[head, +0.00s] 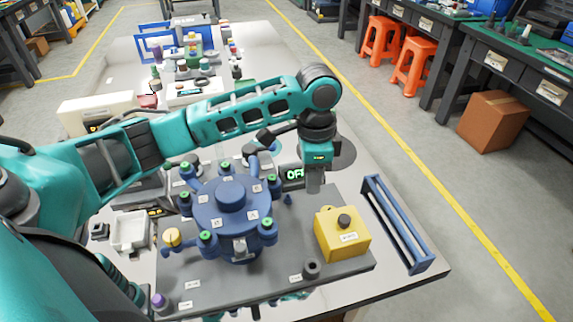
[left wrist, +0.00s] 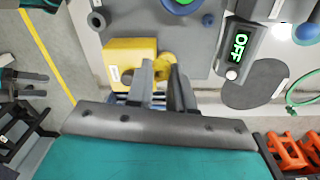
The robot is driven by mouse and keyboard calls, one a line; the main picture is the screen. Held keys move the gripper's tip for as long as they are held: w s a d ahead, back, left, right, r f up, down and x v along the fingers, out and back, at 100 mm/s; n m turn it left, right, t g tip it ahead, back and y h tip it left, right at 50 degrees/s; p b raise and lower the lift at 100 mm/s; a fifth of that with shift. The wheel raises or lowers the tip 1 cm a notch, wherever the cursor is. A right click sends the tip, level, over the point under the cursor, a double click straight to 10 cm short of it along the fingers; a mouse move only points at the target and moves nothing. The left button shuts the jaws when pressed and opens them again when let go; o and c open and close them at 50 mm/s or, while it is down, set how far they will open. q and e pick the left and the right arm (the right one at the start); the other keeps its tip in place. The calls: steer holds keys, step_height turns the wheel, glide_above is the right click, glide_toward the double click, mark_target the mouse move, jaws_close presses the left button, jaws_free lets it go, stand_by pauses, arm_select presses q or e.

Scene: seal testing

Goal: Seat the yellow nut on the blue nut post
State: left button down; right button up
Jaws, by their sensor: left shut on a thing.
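My left gripper (head: 314,191) points down over the grey plate, between the OFF display and the yellow box. In the left wrist view its fingers (left wrist: 169,80) are shut on the yellow nut (left wrist: 165,66). In the head view the gripper hides the nut. My right gripper is not in view.
A blue vessel (head: 232,208) with green-topped clamps stands left of the gripper. A yellow box (head: 342,240) with a black button stands right and nearer. The OFF display (head: 293,175) is behind. A blue rack (head: 397,225) lies right; a black cylinder (head: 312,268) is in front.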

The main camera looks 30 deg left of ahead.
arm_select(q)
steer(key=w+a+f+m+p, duration=0.1)
steer(key=a+m, duration=0.1)
steer(key=m, duration=0.3)
steer(key=w+a+f+m+p, duration=0.1)
steer(key=a+f+m, duration=0.1)
steer(key=m, duration=0.4)
steer(key=w+a+f+m, duration=0.1)
steer(key=a+f+m, duration=0.1)
steer(key=a+m, duration=0.2)
steer(key=shift+w+f+m+p, duration=0.25)
steer(key=shift+m+p, duration=0.15)
steer(key=shift+m, duration=0.3)
steer(key=shift+f+b, duration=0.4)
steer(key=shift+f, duration=0.5)
steer(key=shift+f+b, duration=0.75)
steer(key=shift+f, duration=0.1)
steer(key=shift+f+b, duration=0.35)
steer(key=shift+b, duration=0.2)
steer(key=shift+f, duration=0.9)
